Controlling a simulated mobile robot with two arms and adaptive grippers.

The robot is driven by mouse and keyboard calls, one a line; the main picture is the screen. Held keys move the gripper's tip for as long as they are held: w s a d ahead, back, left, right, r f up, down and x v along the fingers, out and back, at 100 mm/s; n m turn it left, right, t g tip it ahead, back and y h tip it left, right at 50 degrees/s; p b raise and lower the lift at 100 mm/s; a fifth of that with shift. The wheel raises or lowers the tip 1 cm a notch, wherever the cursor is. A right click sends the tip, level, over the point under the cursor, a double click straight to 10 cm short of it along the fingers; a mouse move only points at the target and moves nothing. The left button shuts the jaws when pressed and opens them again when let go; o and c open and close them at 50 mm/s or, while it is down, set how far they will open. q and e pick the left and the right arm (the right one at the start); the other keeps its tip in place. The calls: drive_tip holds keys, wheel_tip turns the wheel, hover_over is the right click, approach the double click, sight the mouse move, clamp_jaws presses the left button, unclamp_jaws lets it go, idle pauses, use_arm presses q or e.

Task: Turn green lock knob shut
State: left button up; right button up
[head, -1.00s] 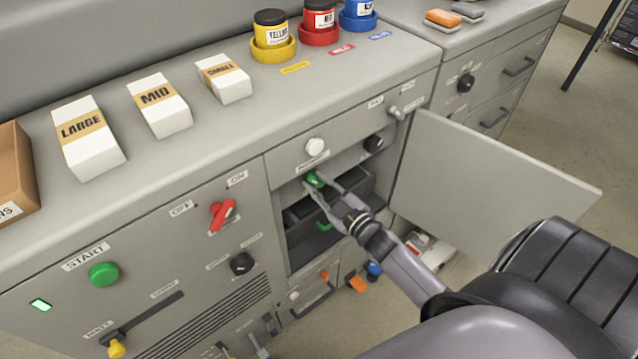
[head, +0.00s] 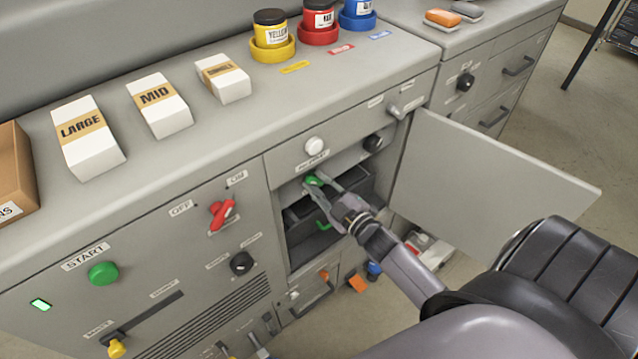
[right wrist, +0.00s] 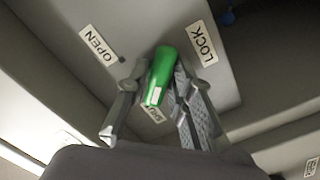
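The green lock knob (head: 314,181) is on the grey panel above an open compartment. In the right wrist view the knob (right wrist: 160,76) has a bar handle with a white mark at its lower end. An OPEN label (right wrist: 98,45) is on its left and a LOCK label (right wrist: 203,43) on its right. The handle stands between them, slightly tilted. My right gripper (head: 322,188) is at the knob, and in the right wrist view its fingers (right wrist: 160,88) are on both sides of the handle, closed in on it. My left gripper is not in view.
A grey door (head: 490,170) stands open to the right of the compartment. A white knob (head: 314,146) and a black knob (head: 373,142) are close above. A red switch (head: 222,213) is to the left. A dark tray (head: 300,212) with a green handle is below.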

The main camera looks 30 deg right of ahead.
drive_tip(key=o, duration=0.4)
drive_tip(key=shift+s, duration=0.1)
drive_tip(key=s, duration=1.1)
drive_tip(key=shift+s+d, duration=0.4)
drive_tip(key=shift+d, duration=0.05)
drive_tip(key=s+a+f+m+g+h, duration=0.1)
drive_tip(key=s+f+m+g, duration=0.15)
drive_tip(key=f, duration=0.75)
drive_tip(key=s+a+f+m+g, duration=0.1)
drive_tip(key=s+f+g, duration=0.25)
drive_tip(key=f, duration=0.65)
drive_tip(key=s+a+f+m+g+h, duration=0.1)
drive_tip(key=s+a+f+m+g, duration=0.2)
drive_tip(key=f, duration=0.7)
drive_tip(key=s+a+f+g, duration=0.1)
drive_tip(key=s+f+g, duration=0.1)
drive_tip(key=s+f, duration=0.3)
drive_tip(key=s+a+f+g, duration=0.2)
drive_tip(key=s+f, duration=0.3)
drive_tip(key=s, duration=0.5)
drive_tip(key=s+a+f+m+g, duration=0.1)
drive_tip(key=s+f+g, duration=0.3)
drive_tip(key=s, duration=0.4)
drive_tip(key=shift+s+a+f, duration=0.2)
drive_tip(key=shift+a+f, duration=0.15)
drive_tip(key=shift+f, duration=0.15)
